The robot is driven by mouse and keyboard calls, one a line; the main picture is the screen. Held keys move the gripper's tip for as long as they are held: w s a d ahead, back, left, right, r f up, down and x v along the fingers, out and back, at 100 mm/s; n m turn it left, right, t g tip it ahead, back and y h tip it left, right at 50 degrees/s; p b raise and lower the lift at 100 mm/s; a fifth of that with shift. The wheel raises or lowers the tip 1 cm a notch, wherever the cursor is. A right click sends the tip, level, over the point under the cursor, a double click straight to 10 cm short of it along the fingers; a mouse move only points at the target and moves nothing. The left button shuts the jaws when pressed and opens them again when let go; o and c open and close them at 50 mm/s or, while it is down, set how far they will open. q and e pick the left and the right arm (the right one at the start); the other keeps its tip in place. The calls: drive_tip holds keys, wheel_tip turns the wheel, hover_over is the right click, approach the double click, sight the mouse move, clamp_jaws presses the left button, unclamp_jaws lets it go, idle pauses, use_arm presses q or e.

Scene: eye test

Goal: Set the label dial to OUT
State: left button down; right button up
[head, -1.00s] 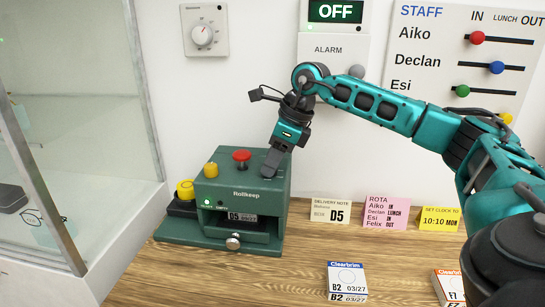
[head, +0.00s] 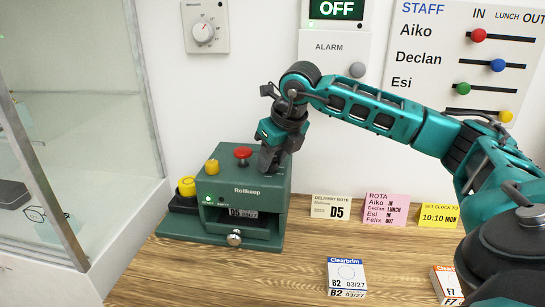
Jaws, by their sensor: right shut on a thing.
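The green Rollkeep label machine (head: 240,190) stands on the wooden bench against the wall. On its top are a yellow knob (head: 211,167) and a red button (head: 243,152). My right gripper (head: 268,158) points down at the top right of the machine, its fingers shut on what seems to be the label dial. The fingers hide the dial, so its setting and markings cannot be read. A label reading D5 (head: 238,213) shows in the dark front slot. A green light (head: 208,198) glows beside the slot. My left gripper is out of view.
A silver knob (head: 234,238) is on the machine's front; a yellow roll (head: 187,187) sits at its left. Delivery (head: 331,207), rota (head: 386,209) and clock (head: 439,216) cards stand right. Clearbrim boxes (head: 346,272) lie in front. A glass case (head: 100,110) is left.

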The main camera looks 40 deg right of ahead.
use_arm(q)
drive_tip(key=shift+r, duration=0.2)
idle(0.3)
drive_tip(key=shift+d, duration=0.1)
use_arm(e)
drive_tip(key=o, duration=1)
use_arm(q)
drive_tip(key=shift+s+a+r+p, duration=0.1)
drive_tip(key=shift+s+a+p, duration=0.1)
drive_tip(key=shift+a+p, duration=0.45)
use_arm(e)
drive_tip(key=v, duration=1.3)
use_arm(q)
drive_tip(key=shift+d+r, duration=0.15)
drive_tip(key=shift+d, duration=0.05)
use_arm(e)
drive_tip(key=shift+w, duration=0.1)
drive_tip(key=shift+f, duration=0.1)
